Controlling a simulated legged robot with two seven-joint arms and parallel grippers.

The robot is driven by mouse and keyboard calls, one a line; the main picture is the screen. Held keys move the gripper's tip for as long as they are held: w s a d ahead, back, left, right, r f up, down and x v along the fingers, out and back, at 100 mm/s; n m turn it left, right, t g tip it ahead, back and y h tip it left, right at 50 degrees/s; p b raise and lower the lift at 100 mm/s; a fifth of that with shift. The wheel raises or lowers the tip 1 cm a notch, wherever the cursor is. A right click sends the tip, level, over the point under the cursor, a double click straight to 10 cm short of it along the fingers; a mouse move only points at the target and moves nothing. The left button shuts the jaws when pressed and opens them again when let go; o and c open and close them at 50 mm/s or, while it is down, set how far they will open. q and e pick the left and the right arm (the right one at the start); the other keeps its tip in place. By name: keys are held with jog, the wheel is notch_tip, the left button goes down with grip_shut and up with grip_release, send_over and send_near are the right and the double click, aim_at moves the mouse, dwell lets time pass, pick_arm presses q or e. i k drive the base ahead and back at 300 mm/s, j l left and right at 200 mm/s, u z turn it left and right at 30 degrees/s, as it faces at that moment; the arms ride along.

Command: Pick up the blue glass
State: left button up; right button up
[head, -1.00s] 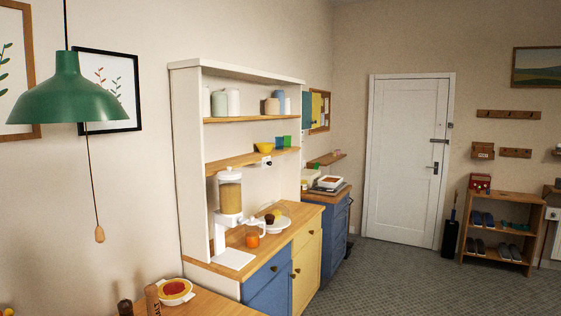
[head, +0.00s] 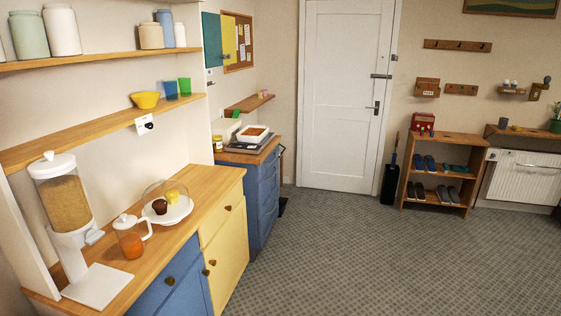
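The blue glass (head: 171,91) stands upright on the lower wall shelf (head: 110,132) of the hutch, in the left part of the head view. A green glass (head: 184,87) stands just to its right, and a yellow bowl (head: 146,100) sits just to its left. Neither of my grippers shows in the view.
Below, the wooden counter (head: 205,188) holds a cereal dispenser (head: 64,200), an orange-filled jug (head: 130,238) and a domed cake plate (head: 170,210). A blue cabinet (head: 258,205) stands beyond. The carpeted floor (head: 340,255) to the right is open.

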aim_at(170, 86)
jog(key=i+u, duration=0.2)
jog(key=i, duration=0.25)
jog(key=i+l+u, duration=0.25)
jog(key=i, duration=0.2)
jog(key=i+l+u, duration=0.2)
jog(key=i, duration=0.25)
jog(key=i+l+u, duration=0.2)
jog(key=i, duration=0.2)
